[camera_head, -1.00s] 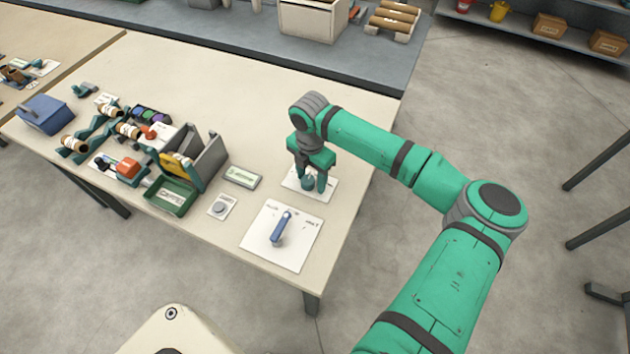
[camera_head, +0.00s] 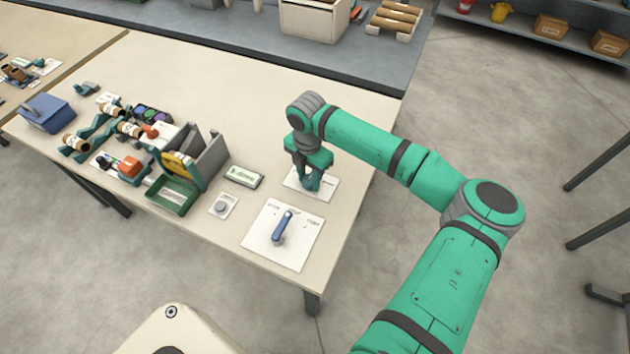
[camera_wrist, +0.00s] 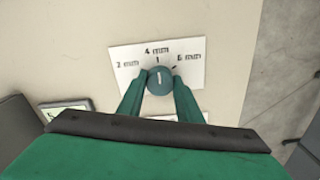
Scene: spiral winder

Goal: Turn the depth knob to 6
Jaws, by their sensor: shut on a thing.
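The depth knob is a round teal knob (camera_wrist: 159,79) with a white line on its top, on a white plate (camera_wrist: 126,72) marked 2, 4 and 6 from left to right. In the wrist view its white line points up, roughly at the 4 mark; the small dark tick toward 6 lies to its right. My gripper (camera_wrist: 158,86) is shut on the knob, one finger on each side. In the head view my gripper (camera_head: 311,184) is over the plate (camera_head: 325,189) and its fingers hide most of the knob.
To the left lie a small green display (camera_head: 243,177), a grey round button on a plate (camera_head: 222,206) and a white panel with a blue lever (camera_head: 283,228). A green tray (camera_head: 172,196) stands farther left. The table's right edge is close to the plate.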

